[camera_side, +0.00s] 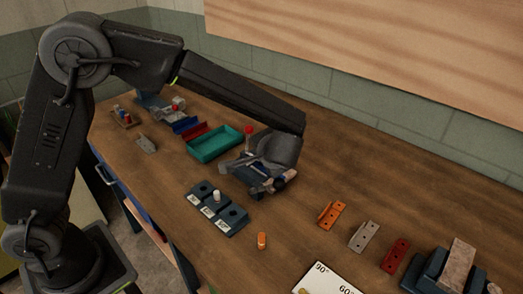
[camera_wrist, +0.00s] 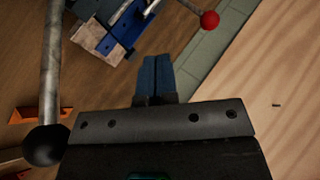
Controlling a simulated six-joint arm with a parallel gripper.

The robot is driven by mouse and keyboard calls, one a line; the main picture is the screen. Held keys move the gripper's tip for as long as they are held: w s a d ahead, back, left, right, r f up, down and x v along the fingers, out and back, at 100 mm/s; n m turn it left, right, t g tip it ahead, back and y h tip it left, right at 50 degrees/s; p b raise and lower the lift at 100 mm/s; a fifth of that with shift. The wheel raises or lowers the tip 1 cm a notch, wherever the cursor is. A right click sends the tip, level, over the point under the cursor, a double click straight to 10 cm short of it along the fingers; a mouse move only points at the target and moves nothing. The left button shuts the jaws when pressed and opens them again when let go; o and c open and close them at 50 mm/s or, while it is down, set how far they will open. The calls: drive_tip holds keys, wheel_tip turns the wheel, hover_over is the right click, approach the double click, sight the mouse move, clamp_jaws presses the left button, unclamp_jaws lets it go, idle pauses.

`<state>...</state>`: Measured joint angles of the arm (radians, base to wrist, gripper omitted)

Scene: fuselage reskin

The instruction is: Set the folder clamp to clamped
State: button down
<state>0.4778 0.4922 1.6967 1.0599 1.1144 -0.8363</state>
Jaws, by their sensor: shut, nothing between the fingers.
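The folder (camera_side: 262,186) is a dark blue bench tool with a pale part, partly hidden behind and under the end of my arm. A lever with a red ball knob (camera_side: 248,130) stands up beside it. In the wrist view a red knob (camera_wrist: 209,19) on a thin rod is at the top, right of a blue body (camera_wrist: 128,28) with a pale block. My gripper (camera_wrist: 155,62) is shut and empty, apart from the red knob, which lies up and right of the fingertips. I cannot tell the clamp's setting.
A thick rod with a black ball (camera_wrist: 46,145) is close to the camera at left. A teal tray (camera_side: 215,144) lies left of the folder, a dark socket block (camera_side: 216,208) in front. Orange, grey and red brackets (camera_side: 395,255) lie to the right. The wall is behind.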

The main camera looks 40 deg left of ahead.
drive_tip(key=v, duration=0.3)
drive_tip(key=shift+s+d+f, duration=0.1)
drive_tip(key=shift+d, duration=0.25)
drive_tip(key=s+a+r+n+h, duration=0.1)
drive_tip(key=s+a+r+h, duration=0.1)
drive_tip(key=s, duration=0.5)
drive_tip(key=s+a+r+h, duration=0.3)
drive_tip(key=s+r, duration=0.1)
drive_tip(key=s, duration=0.4)
drive_tip(key=s+a+r+n+h, duration=0.1)
drive_tip(key=s+a+r+h, duration=0.2)
drive_tip(key=s, duration=0.5)
drive_tip(key=shift+a+n+h, duration=0.25)
drive_tip(key=shift+n+h, duration=0.05)
